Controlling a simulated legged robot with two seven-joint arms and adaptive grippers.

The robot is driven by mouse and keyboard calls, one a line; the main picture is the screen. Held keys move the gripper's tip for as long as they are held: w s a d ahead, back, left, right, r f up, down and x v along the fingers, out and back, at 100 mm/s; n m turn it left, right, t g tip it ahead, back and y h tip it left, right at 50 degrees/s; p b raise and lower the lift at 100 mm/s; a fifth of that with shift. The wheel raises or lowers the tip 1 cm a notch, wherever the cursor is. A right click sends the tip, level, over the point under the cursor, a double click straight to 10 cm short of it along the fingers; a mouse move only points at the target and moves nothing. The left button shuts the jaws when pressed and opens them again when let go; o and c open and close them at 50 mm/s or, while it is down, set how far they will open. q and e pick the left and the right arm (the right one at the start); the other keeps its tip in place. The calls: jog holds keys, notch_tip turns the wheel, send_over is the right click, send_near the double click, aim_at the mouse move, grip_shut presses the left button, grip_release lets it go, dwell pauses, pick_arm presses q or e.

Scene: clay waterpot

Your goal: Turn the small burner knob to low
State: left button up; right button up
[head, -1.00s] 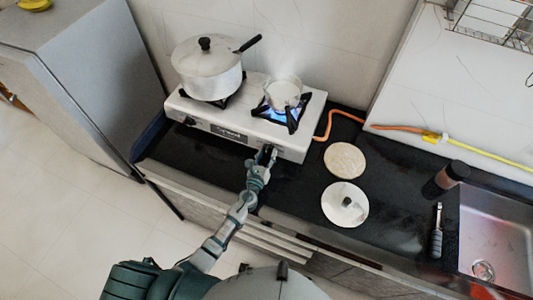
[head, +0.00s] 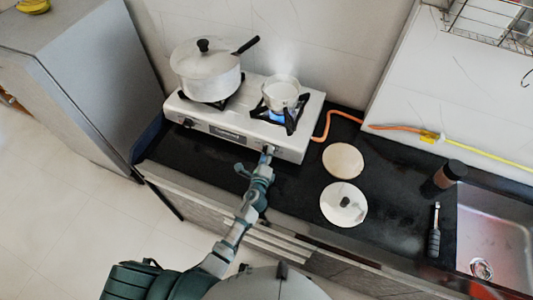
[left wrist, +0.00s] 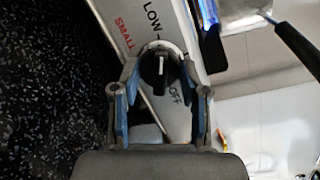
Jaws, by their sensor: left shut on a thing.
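The small burner knob (left wrist: 160,68) is black with a white pointer line and sits on the stove's front panel, with the words LOW, OFF and SMALL printed around it. In the left wrist view the pointer stands nearly upright in the picture, with LOW above it and OFF to its lower right. My left gripper (head: 267,152) is at the right end of the stove front, shut on the knob, its blue-padded fingers on both sides of it. In the head view the gripper hides most of the knob. The small burner (head: 284,116) shows a blue flame. My right gripper is not in view.
The white stove (head: 235,129) carries a large lidded pot (head: 207,75) at left and a small steaming pot (head: 281,93) at right. An orange hose (head: 326,126) leaves its right side. A flatbread (head: 343,160) and a lid (head: 343,207) lie on the black counter, left of the sink (head: 492,225).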

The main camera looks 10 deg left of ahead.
pick_arm(q)
jog(key=shift+a+n, duration=0.25)
jog(key=shift+n, duration=0.45)
jog(key=o, duration=1.1)
jog(key=shift+w+a, duration=0.1)
jog(key=shift+o, duration=0.2)
jog(key=s+r, duration=0.1)
jog(key=s, duration=1)
jog(key=shift+s+r, duration=0.3)
jog(key=shift+s, duration=0.1)
